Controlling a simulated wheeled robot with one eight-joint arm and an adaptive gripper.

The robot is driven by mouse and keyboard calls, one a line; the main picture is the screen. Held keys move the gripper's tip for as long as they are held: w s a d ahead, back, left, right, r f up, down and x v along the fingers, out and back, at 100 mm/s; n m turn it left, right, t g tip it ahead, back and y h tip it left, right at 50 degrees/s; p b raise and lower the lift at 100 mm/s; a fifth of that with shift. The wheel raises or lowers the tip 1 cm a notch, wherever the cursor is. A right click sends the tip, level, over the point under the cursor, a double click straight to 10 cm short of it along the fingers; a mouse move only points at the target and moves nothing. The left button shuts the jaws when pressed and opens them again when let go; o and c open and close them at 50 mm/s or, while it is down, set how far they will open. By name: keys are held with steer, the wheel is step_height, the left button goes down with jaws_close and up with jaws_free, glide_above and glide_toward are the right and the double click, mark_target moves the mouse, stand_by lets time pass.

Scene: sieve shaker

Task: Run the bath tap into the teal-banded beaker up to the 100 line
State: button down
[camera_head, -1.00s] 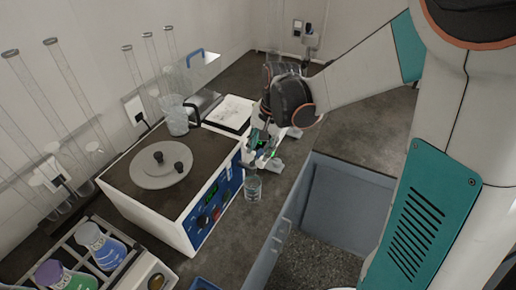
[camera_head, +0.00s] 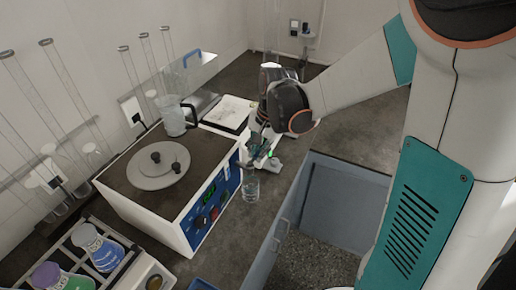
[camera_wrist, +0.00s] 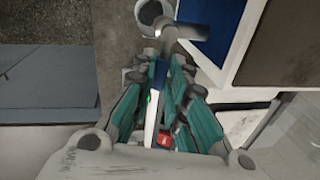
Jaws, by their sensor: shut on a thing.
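The bath (camera_head: 190,185) is a white box with a blue front panel and a dark top with a round grey lid. A small clear beaker (camera_head: 250,188) stands on the bench beside the panel's right end. Its band, scale and water level are too small to read. In the wrist view the beaker (camera_wrist: 151,14) shows from above, with the grey tap (camera_wrist: 170,36) reaching over its edge. My gripper (camera_head: 259,156) is at the tap, beside the panel. In the wrist view my gripper (camera_wrist: 164,85) has its teal fingers closed around a narrow blue-and-metal piece, apparently the tap lever.
A grey-blue open bin (camera_head: 290,205) lies right of the beaker. A clear jug (camera_head: 174,116) stands behind the bath, near a white-topped plate (camera_head: 228,112). A rack with capped bottles (camera_head: 98,246) is at front left. Tall glass tubes line the wall.

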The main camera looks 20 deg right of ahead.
steer(key=shift+s+d+m, duration=0.1)
steer(key=shift+s+m, duration=0.05)
steer(key=shift+m, duration=0.45)
steer(key=c, duration=1.6)
jaws_free()
steer(key=r, duration=0.4)
steer(key=s+d+r, duration=0.1)
steer(key=r, duration=0.3)
steer(key=s+r, duration=0.1)
steer(key=r, duration=0.2)
steer(key=shift+s+d+r, duration=0.1)
steer(key=shift+d+r, duration=0.05)
steer(key=shift+r, duration=0.25)
